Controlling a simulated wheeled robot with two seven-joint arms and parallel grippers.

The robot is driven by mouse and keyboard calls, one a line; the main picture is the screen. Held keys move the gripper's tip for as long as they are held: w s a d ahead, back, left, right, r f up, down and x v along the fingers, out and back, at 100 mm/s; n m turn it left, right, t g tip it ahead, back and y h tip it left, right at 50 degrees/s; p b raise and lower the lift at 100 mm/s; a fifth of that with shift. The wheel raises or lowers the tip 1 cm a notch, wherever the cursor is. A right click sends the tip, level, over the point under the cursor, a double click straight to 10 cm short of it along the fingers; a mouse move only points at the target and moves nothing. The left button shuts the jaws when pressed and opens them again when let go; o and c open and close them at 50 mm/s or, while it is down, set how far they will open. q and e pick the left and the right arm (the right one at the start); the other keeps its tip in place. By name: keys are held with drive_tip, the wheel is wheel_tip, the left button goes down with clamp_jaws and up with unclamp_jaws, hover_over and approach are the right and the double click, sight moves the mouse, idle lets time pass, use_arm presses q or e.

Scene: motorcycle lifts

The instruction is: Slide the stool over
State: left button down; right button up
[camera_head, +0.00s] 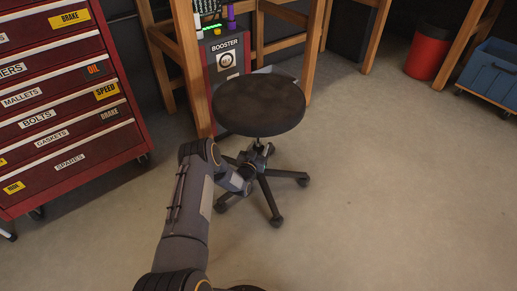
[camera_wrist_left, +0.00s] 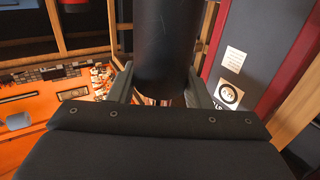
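The stool (camera_head: 258,104) has a round black seat on a central post and a dark wheeled base. It stands upright on the floor in the middle of the head view. My left arm reaches in from below, and my left gripper (camera_head: 258,157) is at the post under the seat, partly hidden there. In the left wrist view the dark post (camera_wrist_left: 165,45) stands between the two fingers of my left gripper (camera_wrist_left: 160,88). The fingers lie against both sides of the post, and it looks gripped. My right gripper is out of view.
A red tool cabinet (camera_head: 65,100) stands at the left. A red booster box (camera_head: 226,62) and wooden bench legs (camera_head: 312,45) are close behind the stool. A red bin (camera_head: 428,52) and blue crate (camera_head: 490,75) are at the far right. The floor (camera_head: 385,185) at right is clear.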

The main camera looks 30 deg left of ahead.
use_arm(q)
drive_tip(key=c, duration=0.8)
unclamp_jaws()
drive_tip(key=shift+s+a, duration=0.2)
drive_tip(key=shift+a, duration=0.4)
drive_tip(key=shift+o, duration=0.7)
drive_tip(key=shift+d, duration=0.2)
drive_tip(key=shift+s+d+r+p, duration=0.1)
drive_tip(key=shift+s+d+p, duration=0.05)
drive_tip(key=shift+s+p, duration=0.15)
drive_tip(key=s+p, duration=0.3)
drive_tip(key=s, duration=0.4)
drive_tip(key=shift+d, duration=0.3)
